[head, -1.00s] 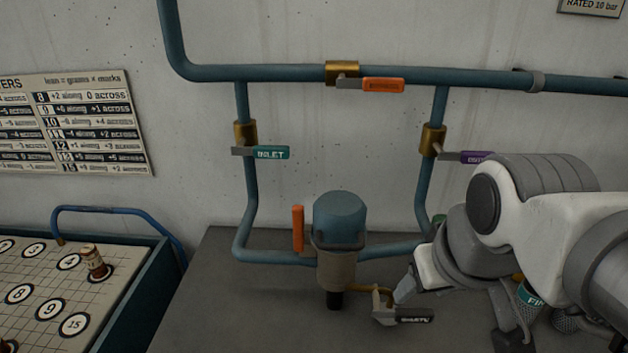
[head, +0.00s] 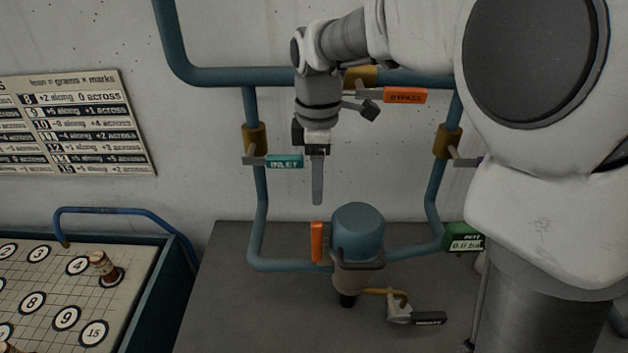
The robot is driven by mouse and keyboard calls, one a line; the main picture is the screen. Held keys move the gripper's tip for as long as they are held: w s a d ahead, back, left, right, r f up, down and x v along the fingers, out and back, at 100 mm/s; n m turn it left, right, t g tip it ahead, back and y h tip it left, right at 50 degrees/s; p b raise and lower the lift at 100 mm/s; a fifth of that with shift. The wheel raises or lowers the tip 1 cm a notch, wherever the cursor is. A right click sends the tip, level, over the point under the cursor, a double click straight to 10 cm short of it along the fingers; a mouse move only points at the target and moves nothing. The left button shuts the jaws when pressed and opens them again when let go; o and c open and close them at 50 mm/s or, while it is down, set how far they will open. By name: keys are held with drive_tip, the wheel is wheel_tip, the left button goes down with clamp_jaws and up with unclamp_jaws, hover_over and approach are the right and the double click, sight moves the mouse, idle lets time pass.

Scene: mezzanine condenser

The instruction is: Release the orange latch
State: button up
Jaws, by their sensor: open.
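The orange latch (head: 317,242) is an upright orange bar on the left side of the blue-capped canister (head: 358,232) in the head view. The canister sits in the pipe loop above the grey bench. My gripper (head: 317,200) points down above the latch, apart from it in the picture. It is open, seen edge-on so that one finger covers the other, and nothing shows in it. The depth gap between the fingertips and the latch is hard to judge.
The INLET handle (head: 284,161) is close beside my gripper. The orange BYPASS handle (head: 405,95) is on the upper pipe. A small dark-handled valve (head: 428,318) and a green gauge (head: 462,238) are right of the canister. A numbered board (head: 45,290) stands left.

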sight(316, 242)
wheel_tip(316, 242, down, 17)
drive_tip(key=shift+f, duration=0.1)
idle(0.3)
drive_tip(key=shift+c, duration=0.3)
clamp_jaws()
idle(1.2)
